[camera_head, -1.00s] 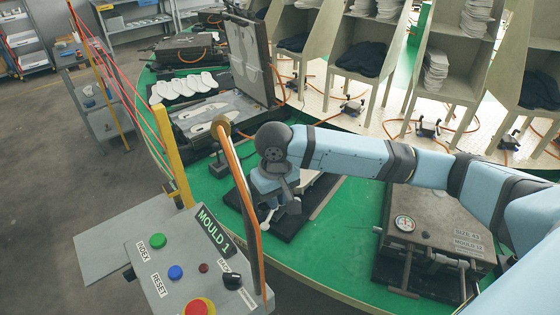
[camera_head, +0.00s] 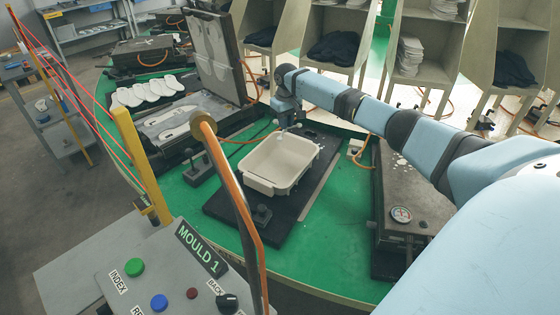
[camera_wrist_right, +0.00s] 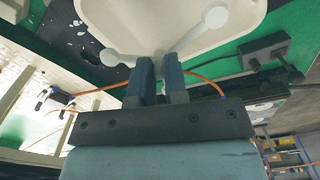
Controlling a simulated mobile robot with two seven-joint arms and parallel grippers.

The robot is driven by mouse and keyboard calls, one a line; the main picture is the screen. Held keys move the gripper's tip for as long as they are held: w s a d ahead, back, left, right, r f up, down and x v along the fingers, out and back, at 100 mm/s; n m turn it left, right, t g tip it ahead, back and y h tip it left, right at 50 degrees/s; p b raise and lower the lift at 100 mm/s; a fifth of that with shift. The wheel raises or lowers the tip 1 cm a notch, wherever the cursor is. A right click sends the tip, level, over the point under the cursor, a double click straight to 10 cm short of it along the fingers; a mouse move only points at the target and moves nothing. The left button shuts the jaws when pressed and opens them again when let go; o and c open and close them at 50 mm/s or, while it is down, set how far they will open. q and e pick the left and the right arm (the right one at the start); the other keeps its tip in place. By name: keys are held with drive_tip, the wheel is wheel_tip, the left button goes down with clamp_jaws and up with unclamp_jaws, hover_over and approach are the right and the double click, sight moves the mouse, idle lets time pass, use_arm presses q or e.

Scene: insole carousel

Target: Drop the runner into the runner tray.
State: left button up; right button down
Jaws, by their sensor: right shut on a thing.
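My right gripper (camera_head: 287,122) hangs over the far edge of the white runner tray (camera_head: 262,180), which sits on a dark base on the green table. In the right wrist view, my right gripper (camera_wrist_right: 160,78) is shut on the runner (camera_wrist_right: 184,40), a white branching piece with round discs at its ends. The runner shows in front of the tray (camera_wrist_right: 243,28) there, apparently above it. The height between them is hard to tell. In the head view the runner is small and partly hidden by the gripper. My left gripper is not in view.
A control panel (camera_head: 150,272) marked MOULD 1 and an orange-edged post (camera_head: 238,190) stand in front. An open mould (camera_head: 180,120) with white insoles (camera_head: 150,90) lies left. A closed mould (camera_head: 405,190) lies right. Shelves stand behind.

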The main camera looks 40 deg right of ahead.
wheel_tip(320, 180, down, 5)
drive_tip(key=b, duration=0.5)
drive_tip(key=shift+f, duration=0.15)
drive_tip(key=shift+f+b, duration=0.25)
drive_tip(key=shift+b, duration=0.25)
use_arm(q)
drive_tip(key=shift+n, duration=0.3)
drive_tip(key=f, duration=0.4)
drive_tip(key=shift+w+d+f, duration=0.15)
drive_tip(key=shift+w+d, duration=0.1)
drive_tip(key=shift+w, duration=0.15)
use_arm(e)
drive_tip(key=c, duration=1.1)
unclamp_jaws()
drive_tip(key=shift+r, duration=0.1)
drive_tip(key=shift+r, duration=0.25)
use_arm(q)
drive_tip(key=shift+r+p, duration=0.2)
drive_tip(key=shift+p, duration=0.15)
use_arm(e)
wheel_tip(320, 180, up, 13)
drive_tip(key=shift+r, duration=0.1)
